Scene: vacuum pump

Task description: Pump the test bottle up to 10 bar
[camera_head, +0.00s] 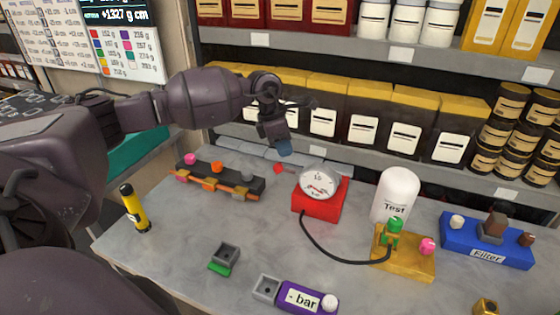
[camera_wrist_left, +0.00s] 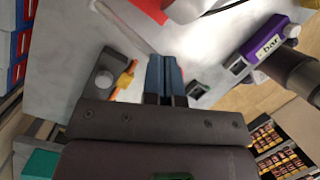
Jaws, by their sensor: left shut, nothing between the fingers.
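The white test bottle (camera_head: 397,190) stands upright behind a gold base (camera_head: 411,262) with a green valve (camera_head: 393,231) and a pink knob (camera_head: 427,246). A round gauge (camera_head: 318,184) sits on a red box (camera_head: 320,208); its reading is too small to tell. A black hose (camera_head: 330,252) runs from the red box to the gold base. A small red knob (camera_head: 278,168) shows left of the gauge. My left gripper (camera_head: 285,149) is shut and empty, above the table's back near that knob. Its blue fingers also show together in the left wrist view (camera_wrist_left: 165,75). My right gripper is not in view.
A black rail (camera_head: 222,181) with coloured knobs lies at the back left, near a yellow flashlight (camera_head: 134,208). A purple "-bar" unit (camera_head: 306,297), a grey-green block (camera_head: 224,257) and a blue Filter unit (camera_head: 487,243) stand around. Shelves rise behind.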

